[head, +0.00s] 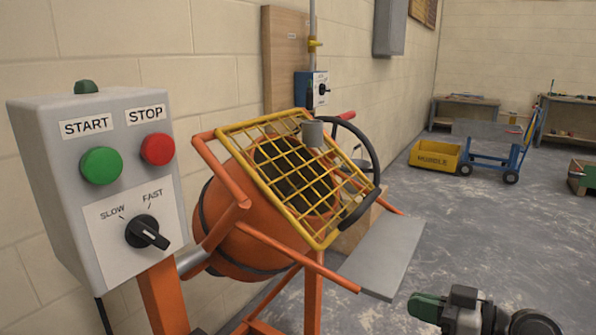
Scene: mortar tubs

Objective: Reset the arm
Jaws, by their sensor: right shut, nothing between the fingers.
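My right gripper (426,307) is at the bottom right of the head view, low over the grey floor. Its green fingertip end points left, and it is shut and empty. It is apart from the orange mixer (240,220) and from the grey control box (95,190). The arm behind it runs out of the picture at the bottom right. My left gripper is not in view.
The control box has a green START button (101,166), a red STOP button (157,149) and a SLOW/FAST knob (147,232). A yellow grid (268,187) covers the mixer mouth beside a black handwheel (375,160). A yellow tub (434,157) stands farther back.

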